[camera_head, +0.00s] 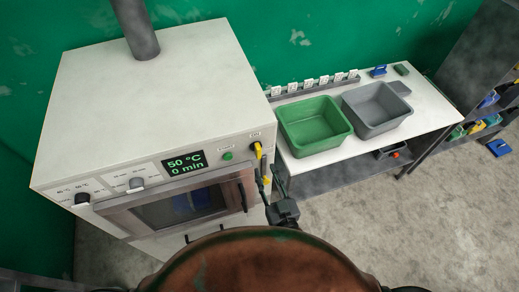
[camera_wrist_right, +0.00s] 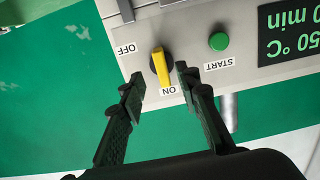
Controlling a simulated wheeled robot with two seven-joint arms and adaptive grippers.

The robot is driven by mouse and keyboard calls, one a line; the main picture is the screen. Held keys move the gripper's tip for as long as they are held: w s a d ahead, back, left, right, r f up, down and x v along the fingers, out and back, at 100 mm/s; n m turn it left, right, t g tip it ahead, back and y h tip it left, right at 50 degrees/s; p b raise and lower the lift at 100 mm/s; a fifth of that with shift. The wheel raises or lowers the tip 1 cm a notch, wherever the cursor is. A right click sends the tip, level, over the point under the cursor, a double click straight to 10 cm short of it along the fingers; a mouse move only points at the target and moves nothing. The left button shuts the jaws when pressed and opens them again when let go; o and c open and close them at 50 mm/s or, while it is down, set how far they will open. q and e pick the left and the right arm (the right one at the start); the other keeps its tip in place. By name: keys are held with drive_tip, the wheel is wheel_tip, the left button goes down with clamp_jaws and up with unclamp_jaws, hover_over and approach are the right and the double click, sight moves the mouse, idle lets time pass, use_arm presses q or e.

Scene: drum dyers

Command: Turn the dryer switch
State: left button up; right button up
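The dryer switch (camera_head: 257,149) is a yellow bar on a dark round base at the right end of the dryer's front panel. In the right wrist view the switch (camera_wrist_right: 161,67) has labels OFF and ON beside it, and one end of its bar is by ON. My right gripper (camera_head: 269,172) is just in front of and below the switch in the head view. In the wrist view its two fingers (camera_wrist_right: 159,80) are apart, one on each side of the switch, with visible gaps; contact does not show. My left gripper is not in view.
The white dryer (camera_head: 150,85) has a green START button (camera_head: 227,156), a display (camera_head: 184,162) reading 50 °C and 0 min, and two knobs at left. A green tub (camera_head: 314,125) and a grey tub (camera_head: 376,108) stand on a table to the right. Shelves are farther right.

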sight(259, 154)
drive_tip(key=x, duration=0.2)
drive_tip(key=r+p+x, duration=0.1)
drive_tip(key=x, duration=0.2)
drive_tip(key=p+x, duration=0.1)
drive_tip(key=x, duration=0.1)
drive_tip(key=shift+w+r, duration=0.3)
drive_tip(key=shift+r, duration=0.1)
clamp_jaws()
